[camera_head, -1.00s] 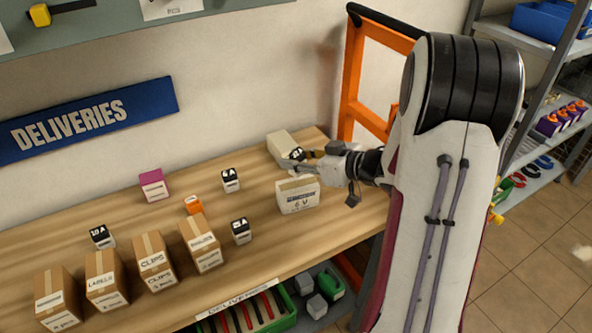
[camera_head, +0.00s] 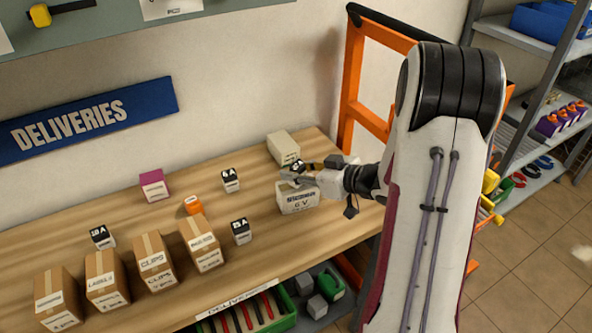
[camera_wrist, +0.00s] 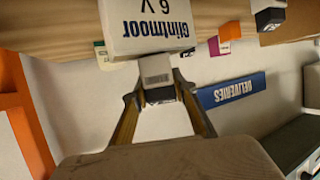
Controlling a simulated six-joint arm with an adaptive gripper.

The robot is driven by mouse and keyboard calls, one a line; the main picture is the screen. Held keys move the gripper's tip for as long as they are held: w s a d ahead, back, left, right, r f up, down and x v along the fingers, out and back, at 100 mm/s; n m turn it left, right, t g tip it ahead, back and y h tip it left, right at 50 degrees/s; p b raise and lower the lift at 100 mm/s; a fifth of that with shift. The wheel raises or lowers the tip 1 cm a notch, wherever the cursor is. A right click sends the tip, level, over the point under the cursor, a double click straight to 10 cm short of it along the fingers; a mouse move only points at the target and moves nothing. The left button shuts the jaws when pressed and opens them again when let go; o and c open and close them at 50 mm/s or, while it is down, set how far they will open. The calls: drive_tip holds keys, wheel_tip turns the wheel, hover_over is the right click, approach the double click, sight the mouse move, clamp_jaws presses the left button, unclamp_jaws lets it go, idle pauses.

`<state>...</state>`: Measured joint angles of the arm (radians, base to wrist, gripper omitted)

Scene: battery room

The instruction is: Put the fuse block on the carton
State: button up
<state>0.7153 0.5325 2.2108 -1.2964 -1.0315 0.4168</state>
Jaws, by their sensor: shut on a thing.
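My gripper (camera_head: 302,174) is shut on a small fuse block (camera_head: 297,169) with a black top and pale sides. The fuse block also shows between the fingers in the wrist view (camera_wrist: 156,72). It is by the top of a white Glintmoor 6 V box (camera_head: 297,201); I cannot tell whether they touch. Several taped brown cartons stand in a row along the front left of the bench: a far-left carton (camera_head: 57,299), a labels carton (camera_head: 105,279), a clips carton (camera_head: 153,258) and a right-hand carton (camera_head: 202,243).
Similar black-topped blocks stand on the wooden bench (camera_head: 265,238): one left (camera_head: 103,237), one at the back (camera_head: 230,181), one nearer (camera_head: 241,231). A magenta-topped box (camera_head: 154,185), an orange item (camera_head: 193,205) and a cream box (camera_head: 283,148) stand there too. An orange frame (camera_head: 352,85) rises behind.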

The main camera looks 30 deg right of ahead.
drive_tip(key=shift+f, duration=0.1)
drive_tip(key=o, duration=1.2)
drive_tip(key=shift+c, duration=0.2)
drive_tip(key=v, duration=1.2)
drive_tip(key=shift+w+d, duration=0.1)
